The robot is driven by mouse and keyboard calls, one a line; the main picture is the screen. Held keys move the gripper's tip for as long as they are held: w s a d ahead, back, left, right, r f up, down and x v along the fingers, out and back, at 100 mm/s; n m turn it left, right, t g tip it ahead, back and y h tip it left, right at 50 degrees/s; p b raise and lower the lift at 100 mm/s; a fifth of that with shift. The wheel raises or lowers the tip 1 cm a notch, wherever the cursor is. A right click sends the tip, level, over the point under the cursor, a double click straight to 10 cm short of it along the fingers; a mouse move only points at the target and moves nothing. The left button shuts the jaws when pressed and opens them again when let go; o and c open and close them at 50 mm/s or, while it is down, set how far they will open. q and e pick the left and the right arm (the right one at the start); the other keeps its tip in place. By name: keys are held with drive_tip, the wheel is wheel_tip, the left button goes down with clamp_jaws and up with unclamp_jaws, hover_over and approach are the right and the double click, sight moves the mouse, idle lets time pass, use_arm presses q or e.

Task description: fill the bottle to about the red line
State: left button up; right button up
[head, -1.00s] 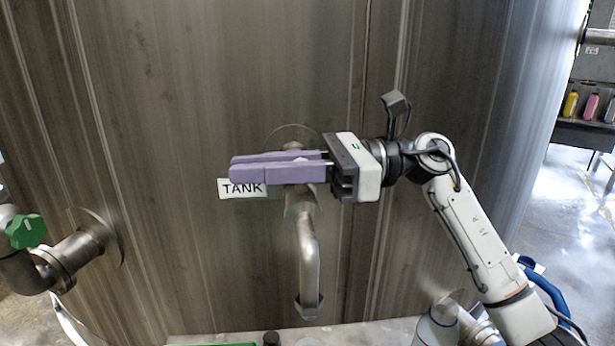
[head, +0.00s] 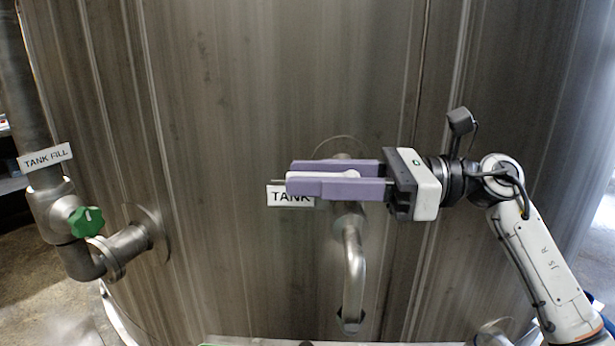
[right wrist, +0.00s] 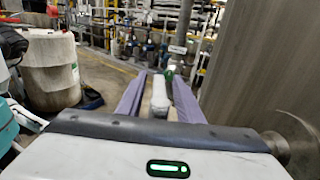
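The tank tap's bent metal spout (head: 354,265) comes out of the tank wall below my right gripper, its mouth pointing down. My right gripper (head: 288,180) has long purple fingers, which point left across the top of the tap and partly cover the TANK label (head: 290,200). The right wrist view shows the fingers apart, with a pale bar (right wrist: 160,97), apparently the tap's lever, between them. A firm grip on it does not show. I see neither the bottle nor its red line. My left gripper is out of view.
The large steel tank (head: 240,110) fills most of the head view. At left, a pipe labelled TANK FILL (head: 45,157) has a green valve knob (head: 86,221). A pale ledge (head: 250,340) runs along the bottom edge. Open floor lies beyond the tank's sides.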

drive_tip(key=d+b, duration=0.1)
drive_tip(key=d, duration=0.8)
drive_tip(key=shift+s+d, duration=0.25)
drive_tip(key=shift+s, duration=0.1)
idle(0.3)
drive_tip(key=shift+r, duration=0.1)
idle(0.3)
